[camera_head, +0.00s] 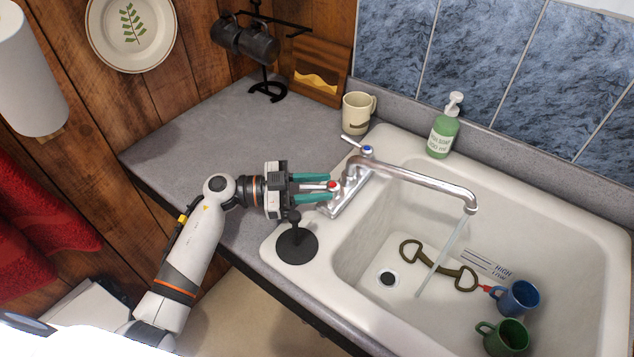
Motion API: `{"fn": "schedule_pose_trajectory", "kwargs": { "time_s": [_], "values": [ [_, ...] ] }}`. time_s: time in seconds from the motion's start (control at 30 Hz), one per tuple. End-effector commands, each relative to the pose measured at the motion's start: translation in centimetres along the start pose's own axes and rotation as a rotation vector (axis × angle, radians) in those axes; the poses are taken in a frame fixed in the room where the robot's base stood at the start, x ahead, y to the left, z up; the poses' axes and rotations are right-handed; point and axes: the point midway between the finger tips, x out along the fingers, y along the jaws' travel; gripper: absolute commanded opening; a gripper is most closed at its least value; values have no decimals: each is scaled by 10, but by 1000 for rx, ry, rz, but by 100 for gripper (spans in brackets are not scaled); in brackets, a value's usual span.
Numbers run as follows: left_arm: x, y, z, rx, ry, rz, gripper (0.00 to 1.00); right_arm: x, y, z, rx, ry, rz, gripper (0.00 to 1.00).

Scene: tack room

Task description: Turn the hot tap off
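The hot tap (333,186) has a red-marked lever and is at the near left end of the chrome faucet (410,176). A thin stream of water (443,255) runs from the spout into the white sink (370,235). My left gripper (326,188) reaches in from the left, its two teal fingers apart on either side of the hot tap lever. Slight gaps seem to show between lever and fingers; contact is unclear. The cold tap (367,150) has a blue mark and stands at the far end. My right gripper is not in view.
A black round object (297,245) with an upright stem stands on the sink's left rim, just below my gripper. A soap bottle (443,130) and a cream mug (356,114) stand behind the faucet. A blue mug (519,298), green mug (507,338) and horse bit (439,268) lie in the sink.

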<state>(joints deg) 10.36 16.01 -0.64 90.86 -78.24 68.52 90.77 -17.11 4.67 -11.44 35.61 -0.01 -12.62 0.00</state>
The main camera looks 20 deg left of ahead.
Motion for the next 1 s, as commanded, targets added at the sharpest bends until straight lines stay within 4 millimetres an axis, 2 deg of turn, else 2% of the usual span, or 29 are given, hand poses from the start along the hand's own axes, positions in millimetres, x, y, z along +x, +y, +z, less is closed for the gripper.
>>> {"fn": "schedule_pose_trajectory", "kwargs": {
  "time_s": [0.27,0.47,0.77,1.0],
  "values": [
    [1,0,0,1,0,0,32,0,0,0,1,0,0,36],
    [1,0,0,1,0,1,0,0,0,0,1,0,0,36],
    [0,2,0,4,-2,-18,0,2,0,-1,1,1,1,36],
    [-2,7,-2,6,-19,-120,0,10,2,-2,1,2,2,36]
  ]
}}
